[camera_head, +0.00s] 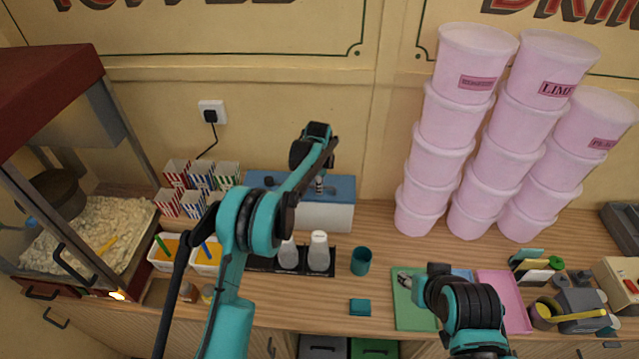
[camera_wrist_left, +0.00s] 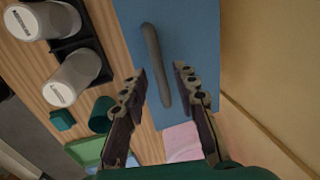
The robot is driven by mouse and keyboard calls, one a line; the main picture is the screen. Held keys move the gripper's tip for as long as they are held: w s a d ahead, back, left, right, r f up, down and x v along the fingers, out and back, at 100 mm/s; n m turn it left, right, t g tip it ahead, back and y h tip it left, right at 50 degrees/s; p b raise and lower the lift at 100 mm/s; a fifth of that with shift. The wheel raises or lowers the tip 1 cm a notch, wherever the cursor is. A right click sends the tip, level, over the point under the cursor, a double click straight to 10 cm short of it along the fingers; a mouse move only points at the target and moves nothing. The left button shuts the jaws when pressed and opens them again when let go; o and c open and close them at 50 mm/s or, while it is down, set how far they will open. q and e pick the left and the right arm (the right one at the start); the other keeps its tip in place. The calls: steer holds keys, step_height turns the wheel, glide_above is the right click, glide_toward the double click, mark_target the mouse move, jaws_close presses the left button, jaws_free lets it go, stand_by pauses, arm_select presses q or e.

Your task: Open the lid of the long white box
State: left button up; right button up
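The long white box (camera_head: 325,219) stands against the back wall in the head view, with its flat blue lid (camera_head: 343,187) shut on top. In the left wrist view the blue lid (camera_wrist_left: 200,30) carries a long grey bar handle (camera_wrist_left: 155,62). My left gripper (camera_wrist_left: 160,80) is open above the lid, its fingers on either side of the handle's near end; I cannot tell whether either touches it. In the head view my left arm partly hides the box. My right arm is at the lower right, over the green board (camera_head: 414,312); its fingers are not clearly shown.
White-capped bottles (camera_head: 318,252) in a black rack and a teal cup (camera_head: 361,261) stand in front of the box. Striped popcorn boxes (camera_head: 201,177) are to its left. Tall stacks of pink tubs (camera_head: 435,150) rise to its right. The wall is close behind.

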arm_select(q)
jaws_close()
steer(key=shift+w+r+b, duration=0.35)
steer(key=shift+w+r, duration=0.3)
steer(key=shift+r, duration=0.3)
steer(key=shift+w+r, duration=0.8)
steer(key=shift+r, duration=0.15)
steer(key=shift+w+r+p, duration=0.4)
steer(key=shift+w+p, duration=0.05)
steer(key=shift+w, duration=0.2)
steer(key=shift+w+r+p, duration=0.35)
steer(key=shift+w+p, duration=0.05)
steer(key=shift+w, duration=0.2)
arm_select(e)
steer(key=shift+v, duration=0.8)
steer(key=shift+s, duration=0.1)
